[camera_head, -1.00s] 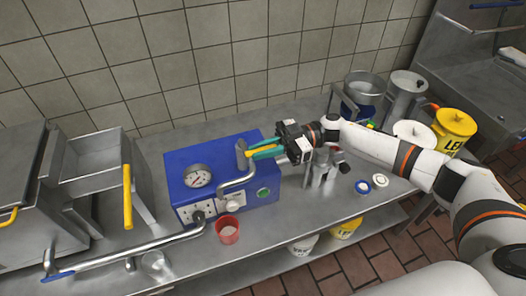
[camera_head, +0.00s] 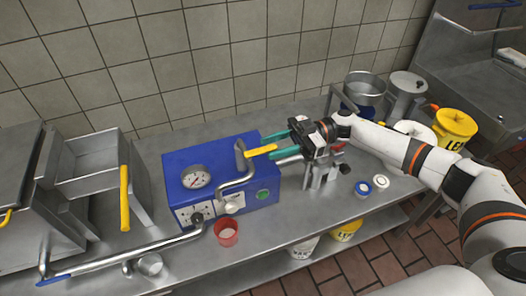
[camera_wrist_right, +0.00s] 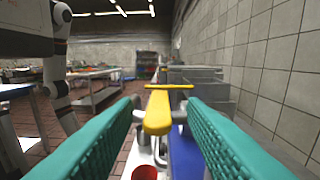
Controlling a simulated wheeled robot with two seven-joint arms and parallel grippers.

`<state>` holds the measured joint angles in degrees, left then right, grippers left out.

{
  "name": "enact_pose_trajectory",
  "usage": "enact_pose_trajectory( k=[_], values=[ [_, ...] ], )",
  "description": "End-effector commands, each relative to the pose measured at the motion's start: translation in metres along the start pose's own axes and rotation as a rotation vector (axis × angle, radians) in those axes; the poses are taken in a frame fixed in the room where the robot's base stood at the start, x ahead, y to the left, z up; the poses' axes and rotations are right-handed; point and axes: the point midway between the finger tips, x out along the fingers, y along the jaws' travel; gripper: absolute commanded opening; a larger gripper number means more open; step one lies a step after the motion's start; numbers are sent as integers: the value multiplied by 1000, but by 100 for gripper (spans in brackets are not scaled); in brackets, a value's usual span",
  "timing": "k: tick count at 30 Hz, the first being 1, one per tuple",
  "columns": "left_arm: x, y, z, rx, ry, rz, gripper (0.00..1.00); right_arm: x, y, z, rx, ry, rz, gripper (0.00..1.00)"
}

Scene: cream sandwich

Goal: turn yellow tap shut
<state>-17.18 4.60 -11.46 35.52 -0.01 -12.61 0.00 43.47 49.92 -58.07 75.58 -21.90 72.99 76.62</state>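The yellow tap handle (camera_head: 262,151) sits on top of a bent metal spout at the right side of the blue machine (camera_head: 181,159). It points right, towards my right gripper. My right gripper (camera_head: 274,149) has green fingers and is open, with its fingers spread on either side of the handle's free end. In the right wrist view the yellow handle (camera_wrist_right: 157,114) shows between the two spread fingers, and neither finger visibly touches it. My left gripper is not in view.
A red cup (camera_head: 227,232) stands in front of the machine, below the spout. A long metal pipe with a blue end (camera_head: 53,280) runs left along the counter. A yellow-handled basket (camera_head: 124,198) stands left. Pots and yellow tubs (camera_head: 455,124) stand right.

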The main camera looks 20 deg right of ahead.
Motion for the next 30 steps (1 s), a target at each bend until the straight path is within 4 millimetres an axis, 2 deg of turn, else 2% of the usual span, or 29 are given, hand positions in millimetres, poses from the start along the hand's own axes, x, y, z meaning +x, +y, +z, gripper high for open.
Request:
enact_pose_trajectory(
  k=[1, 6, 12, 18, 30],
  values=[
    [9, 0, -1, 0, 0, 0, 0, -13, -1, -5, -1, 3, -5, 38],
    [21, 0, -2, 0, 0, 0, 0, -48, -1, -4, 1, 1, -4, 38],
    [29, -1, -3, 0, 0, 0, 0, -75, -1, -2, 0, 1, 0, 38],
    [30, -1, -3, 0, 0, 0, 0, -83, 0, 0, 1, 0, 1, 38],
    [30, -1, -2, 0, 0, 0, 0, -82, 0, 0, 1, 0, 1, 38]
  ],
)
